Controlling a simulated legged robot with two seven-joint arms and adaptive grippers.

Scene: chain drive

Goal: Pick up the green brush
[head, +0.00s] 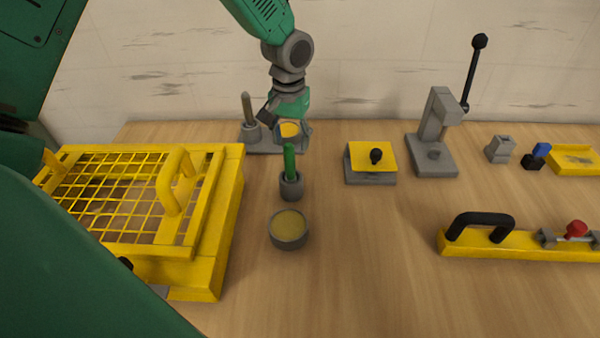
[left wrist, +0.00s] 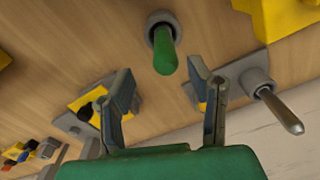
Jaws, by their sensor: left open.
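The green brush (head: 289,158) stands upright in a small grey cup (head: 291,187) on the wooden table. My left gripper (head: 286,130) is just behind the brush, towards the wall, open and empty. In the left wrist view, the brush (left wrist: 165,52) rises from its round grey cup beyond the open fingertips (left wrist: 162,72), roughly between them and apart from both. My right gripper is in neither view.
A grey stand with a post (head: 248,112) is close behind my left gripper. A grey bowl (head: 289,232) stands in front of the cup. A yellow mesh-topped box (head: 228,215) is left; a yellow-topped block (head: 372,155) and grey press (head: 433,140) are right.

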